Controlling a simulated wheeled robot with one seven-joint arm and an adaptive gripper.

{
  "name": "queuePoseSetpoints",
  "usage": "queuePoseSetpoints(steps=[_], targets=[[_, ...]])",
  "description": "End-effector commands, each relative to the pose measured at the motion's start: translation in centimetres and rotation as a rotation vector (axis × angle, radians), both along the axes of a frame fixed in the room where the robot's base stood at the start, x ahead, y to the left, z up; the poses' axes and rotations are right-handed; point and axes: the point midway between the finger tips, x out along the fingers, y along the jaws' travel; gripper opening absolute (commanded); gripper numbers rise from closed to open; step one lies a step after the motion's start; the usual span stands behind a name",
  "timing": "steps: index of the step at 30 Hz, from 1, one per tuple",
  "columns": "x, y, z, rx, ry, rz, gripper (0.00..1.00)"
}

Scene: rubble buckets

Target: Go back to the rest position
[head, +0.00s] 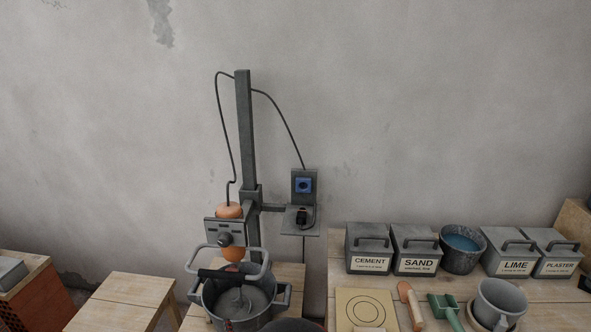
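My gripper is not in view in the head view, so its pose and whether it is open or shut do not show. A mixer (231,233) with an orange body hangs on a tall grey post (245,130). Its wire paddle reaches down into a grey bucket (228,322) on a wooden stand below it. The bucket has side handles, and its lower part is cut off by the picture's bottom edge. A dark rounded rim (295,325) shows at the bottom edge beside it; I cannot tell what it is.
The right bench (459,290) holds lidded boxes marked CEMENT (368,247), SAND, LIME and PLASTER. A blue-filled bucket (461,248), a circle-marked board (364,309), a green scoop (445,308) and a grey pot (497,302) stand there. A bare wooden table (130,297) is at left.

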Motion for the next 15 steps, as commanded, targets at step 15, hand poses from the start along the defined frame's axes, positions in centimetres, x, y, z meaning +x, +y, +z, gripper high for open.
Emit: queuePoseSetpoints(steps=[15], targets=[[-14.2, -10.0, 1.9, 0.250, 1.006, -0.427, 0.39]])
